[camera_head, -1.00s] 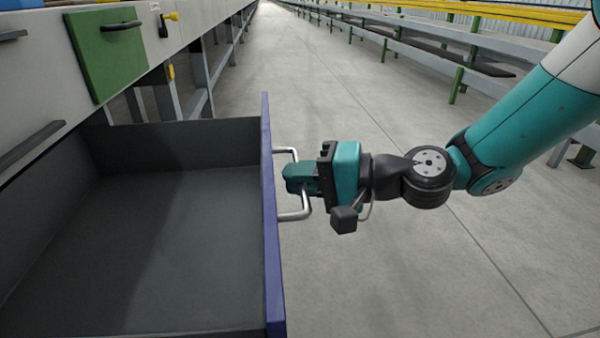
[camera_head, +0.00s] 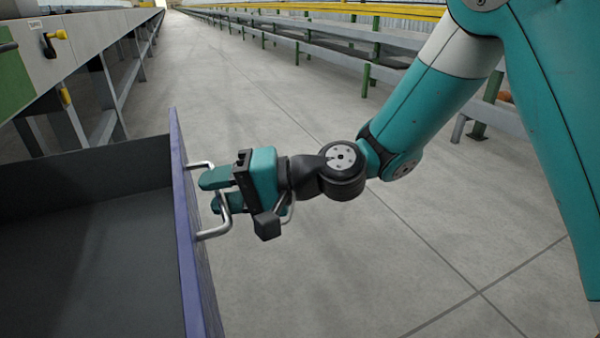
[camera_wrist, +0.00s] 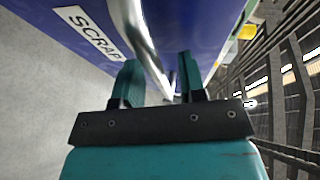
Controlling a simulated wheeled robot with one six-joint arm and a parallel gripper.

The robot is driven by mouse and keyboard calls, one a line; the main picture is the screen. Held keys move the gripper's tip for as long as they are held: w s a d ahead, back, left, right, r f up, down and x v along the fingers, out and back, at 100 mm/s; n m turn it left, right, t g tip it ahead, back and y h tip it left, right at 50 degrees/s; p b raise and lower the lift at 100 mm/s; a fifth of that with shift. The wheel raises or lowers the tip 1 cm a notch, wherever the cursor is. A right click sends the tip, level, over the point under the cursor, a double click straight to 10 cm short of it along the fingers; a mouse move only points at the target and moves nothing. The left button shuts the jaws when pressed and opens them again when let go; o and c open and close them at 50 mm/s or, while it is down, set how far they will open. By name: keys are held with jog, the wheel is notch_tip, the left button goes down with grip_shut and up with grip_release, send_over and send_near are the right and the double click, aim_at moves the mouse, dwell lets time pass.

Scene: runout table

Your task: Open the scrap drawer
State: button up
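The scrap drawer (camera_head: 190,235) stands pulled out, its dark, empty interior showing at the lower left of the head view. Its blue front carries a silver bar handle (camera_head: 218,229). My gripper (camera_head: 211,192) is at the handle, with its two teal fingers spread apart around the bar. In the wrist view the fingers (camera_wrist: 158,68) are also apart, with the handle (camera_wrist: 138,36) running between them. A white SCRAP label (camera_wrist: 92,33) shows on the blue front. Whether a finger touches the bar is hard to tell.
The long table (camera_head: 84,45) runs along the left, with a yellow-handled fitting (camera_head: 58,36) and a green panel (camera_head: 14,82). Grey floor (camera_head: 300,270) is clear on the drawer's right. A rack with yellow rails (camera_head: 340,8) stands along the back right.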

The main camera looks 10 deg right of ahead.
jog(key=p+v, duration=0.5)
jog(key=v, duration=1.2)
jog(key=s+d+r+n+g+h+p, duration=0.3)
jog(key=s+r+n+h+p, duration=0.65)
jog(key=s+r, duration=0.45)
notch_tip(320, 180, up, 37)
jog(key=m+h+p, duration=0.1)
jog(key=h+p, duration=0.1)
jog(key=p, duration=3.5)
jog(key=shift+s+a+p, duration=0.15)
jog(key=shift+s+p, duration=0.1)
jog(key=shift+p, duration=0.15)
jog(key=shift+f, duration=0.2)
